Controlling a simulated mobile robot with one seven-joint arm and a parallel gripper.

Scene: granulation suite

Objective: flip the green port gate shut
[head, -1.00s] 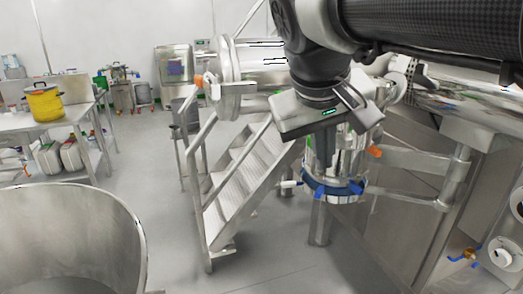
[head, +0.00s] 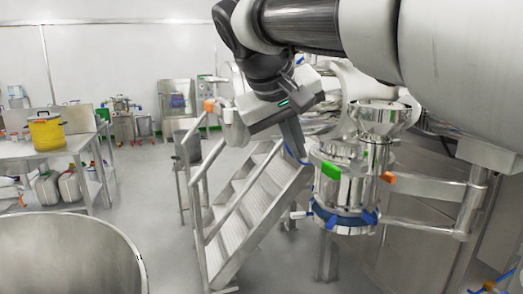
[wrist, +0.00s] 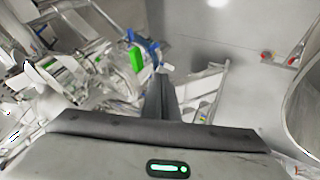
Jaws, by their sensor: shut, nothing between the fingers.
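The green port gate (head: 331,171) is a small green block on the upper left side of a shiny steel vessel (head: 342,190), below a steel funnel. It also shows in the wrist view (wrist: 136,59), left of my fingertips. My gripper (head: 300,156) points down, just left of the vessel and slightly above the green piece. Its fingers are together and empty, and look apart from the green piece. In the wrist view, the shut fingers (wrist: 160,78) reach up from the bottom middle. Whether the gate stands open or shut is hard to tell.
The vessel has a blue ring (head: 340,219) and an orange part (head: 388,177) at its right. Metal steps (head: 245,205) with rails rise behind and left of my gripper. A large steel bowl (head: 65,255) is at front left. Grey floor is clear between them.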

